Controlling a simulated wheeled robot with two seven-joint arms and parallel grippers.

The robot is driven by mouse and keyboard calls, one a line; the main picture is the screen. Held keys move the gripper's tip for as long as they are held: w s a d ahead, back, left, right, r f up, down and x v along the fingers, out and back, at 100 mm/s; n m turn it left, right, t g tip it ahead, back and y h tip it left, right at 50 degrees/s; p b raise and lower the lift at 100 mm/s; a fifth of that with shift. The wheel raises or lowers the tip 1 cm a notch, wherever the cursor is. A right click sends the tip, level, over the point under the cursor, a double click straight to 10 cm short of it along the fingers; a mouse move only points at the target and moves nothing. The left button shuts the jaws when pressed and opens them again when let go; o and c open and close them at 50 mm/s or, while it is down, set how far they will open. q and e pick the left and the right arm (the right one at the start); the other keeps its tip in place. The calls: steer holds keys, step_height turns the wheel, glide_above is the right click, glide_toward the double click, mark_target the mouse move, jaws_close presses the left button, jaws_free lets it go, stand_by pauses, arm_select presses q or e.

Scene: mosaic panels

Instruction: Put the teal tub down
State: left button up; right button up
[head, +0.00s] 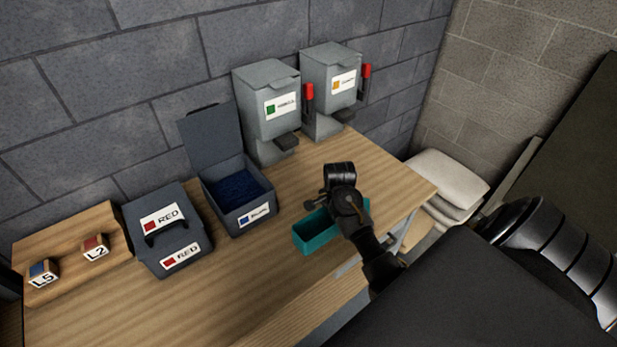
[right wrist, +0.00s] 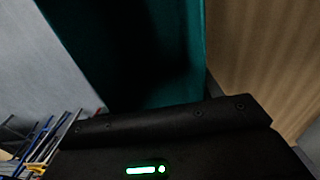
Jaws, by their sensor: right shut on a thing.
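The teal tub (head: 316,238) is an open rectangular box near the front edge of the wooden table, right of the blue-labelled bin. My right gripper (head: 346,208) is shut on the tub and covers its right part in the head view. The tub looks about level; I cannot tell whether its base touches the table. In the right wrist view the tub (right wrist: 85,30) fills the upper middle, with a dark interior, and the fingertips are hidden. My left gripper is not in view.
The open bin (head: 249,219) holds blue pieces. A closed RED box (head: 170,252) and a wooden block holder (head: 70,226) stand left. Two grey dispensers (head: 266,130) with red levers stand behind. Bare table (head: 300,178) lies between dispensers and tub. White sacks (head: 448,178) lie beyond the table's right end.

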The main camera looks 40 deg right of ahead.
steer(key=shift+w+d+f, duration=0.2)
steer(key=shift+d+f, duration=0.15)
steer(key=shift+f, duration=0.05)
steer(key=shift+w+a+f, duration=0.1)
steer(key=shift+f, duration=0.05)
steer(key=f, duration=0.3)
steer(key=shift+w+f, duration=0.35)
steer(key=shift+w, duration=0.05)
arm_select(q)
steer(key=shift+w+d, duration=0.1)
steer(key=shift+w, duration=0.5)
arm_select(e)
steer(key=shift+s, duration=0.15)
steer(key=o, duration=1.2)
steer(key=shift+o, duration=0.2)
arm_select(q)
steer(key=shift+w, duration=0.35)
arm_select(e)
steer(key=shift+r, duration=0.1)
